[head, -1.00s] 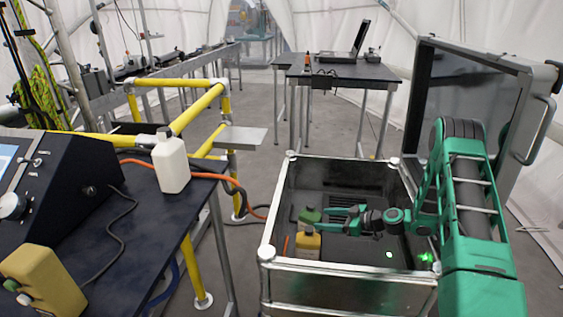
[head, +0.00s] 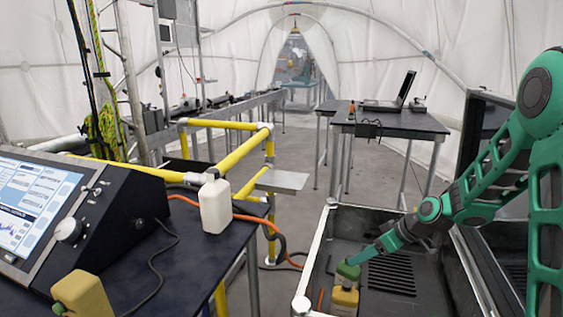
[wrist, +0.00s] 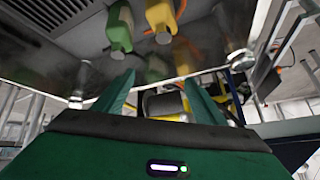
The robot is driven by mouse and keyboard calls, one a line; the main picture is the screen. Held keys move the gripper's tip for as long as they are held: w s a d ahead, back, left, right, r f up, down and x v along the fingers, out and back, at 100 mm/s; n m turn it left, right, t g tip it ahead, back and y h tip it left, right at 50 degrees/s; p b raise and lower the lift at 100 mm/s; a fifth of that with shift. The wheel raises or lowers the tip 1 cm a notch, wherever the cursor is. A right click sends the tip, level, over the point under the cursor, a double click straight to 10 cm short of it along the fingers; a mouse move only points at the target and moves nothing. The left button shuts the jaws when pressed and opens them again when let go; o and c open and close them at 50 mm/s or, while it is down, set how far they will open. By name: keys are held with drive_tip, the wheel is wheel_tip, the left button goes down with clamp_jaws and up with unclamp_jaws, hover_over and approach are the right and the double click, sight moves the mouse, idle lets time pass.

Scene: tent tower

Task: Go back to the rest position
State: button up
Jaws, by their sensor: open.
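My gripper (head: 358,257) reaches down into the metal-framed crate at the lower right of the head view. In that view its tip overlaps a green object (head: 347,271), and a yellow object (head: 344,298) stands beside it. In the wrist view my gripper (wrist: 157,79) shows two spread green fingers with nothing held between them. The green object (wrist: 119,28) and the yellow object (wrist: 160,18) appear beyond the fingertips, apart from them. Their reflections show in the shiny crate wall. My arm comes in from the right, bent at the elbow.
The crate's rim (head: 318,250) surrounds the gripper, and its dark raised lid (head: 482,135) stands behind my arm. A dark table (head: 205,255) on the left holds a white bottle (head: 215,203) and a console (head: 75,215). A yellow rail (head: 245,150) stands behind.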

drive_tip(key=s+d+r+m+h, duration=0.2)
drive_tip(key=s+r+m+h, duration=0.15)
drive_tip(key=s+r, duration=0.55)
drive_tip(key=s+d+r+m+h, duration=0.25)
drive_tip(key=s+r+m, duration=0.2)
drive_tip(key=s, duration=0.85)
drive_tip(key=s+d+m+g, duration=0.2)
drive_tip(key=s+d, duration=0.3)
drive_tip(key=s, duration=0.3)
drive_tip(key=s+d+f+m+g, duration=0.1)
drive_tip(key=s+d+m, duration=0.3)
drive_tip(key=s, duration=0.5)
drive_tip(key=shift+d+f+g, duration=0.3)
drive_tip(key=shift+d+g, duration=0.6)
drive_tip(key=shift+d, duration=0.15)
drive_tip(key=shift+w, duration=0.1)
drive_tip(key=shift+w+f, duration=0.25)
drive_tip(key=shift+w, duration=0.35)
